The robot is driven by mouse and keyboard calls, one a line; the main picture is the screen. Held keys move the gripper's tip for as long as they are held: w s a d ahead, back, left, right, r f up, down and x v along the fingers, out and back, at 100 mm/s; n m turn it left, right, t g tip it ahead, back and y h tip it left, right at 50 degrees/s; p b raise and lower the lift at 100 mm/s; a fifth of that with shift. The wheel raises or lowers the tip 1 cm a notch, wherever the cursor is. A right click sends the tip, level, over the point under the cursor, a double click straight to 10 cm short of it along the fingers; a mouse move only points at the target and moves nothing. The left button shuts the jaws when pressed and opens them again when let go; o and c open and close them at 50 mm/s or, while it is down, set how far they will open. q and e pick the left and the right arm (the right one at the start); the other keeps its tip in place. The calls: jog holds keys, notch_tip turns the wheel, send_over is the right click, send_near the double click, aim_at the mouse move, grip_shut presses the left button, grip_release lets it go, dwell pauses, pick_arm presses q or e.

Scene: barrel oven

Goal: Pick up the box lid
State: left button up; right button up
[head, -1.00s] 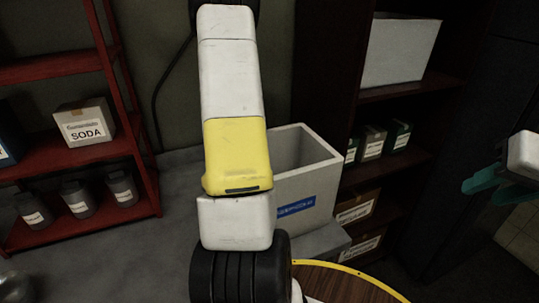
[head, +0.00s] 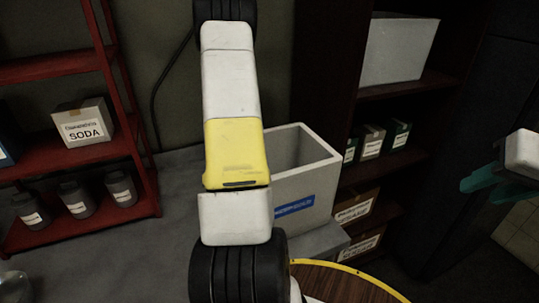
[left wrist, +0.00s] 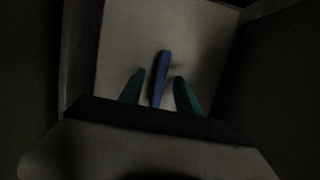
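In the left wrist view, a thin blue bar (left wrist: 161,76), like a handle, stands out against a pale flat panel (left wrist: 207,35), which may be the box lid. My left gripper (left wrist: 160,90) is open, with one teal finger on each side of the bar and a gap to each. In the head view my left arm is in front and its gripper is not seen. My right gripper (head: 472,186) is at the right edge, clear of any object; its teal fingers overlap. An open grey box (head: 325,175) with a blue label stands behind my left arm.
A red shelf (head: 75,155) with a SODA box (head: 84,124) and several grey jars stands at left. A dark shelf (head: 395,92) with a white bin (head: 397,50) and small boxes is at right. A round wooden top (head: 340,283) is at the bottom.

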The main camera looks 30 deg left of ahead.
pick_arm(q)
jog(key=shift+f, duration=0.2)
grip_shut()
dwell(1.3)
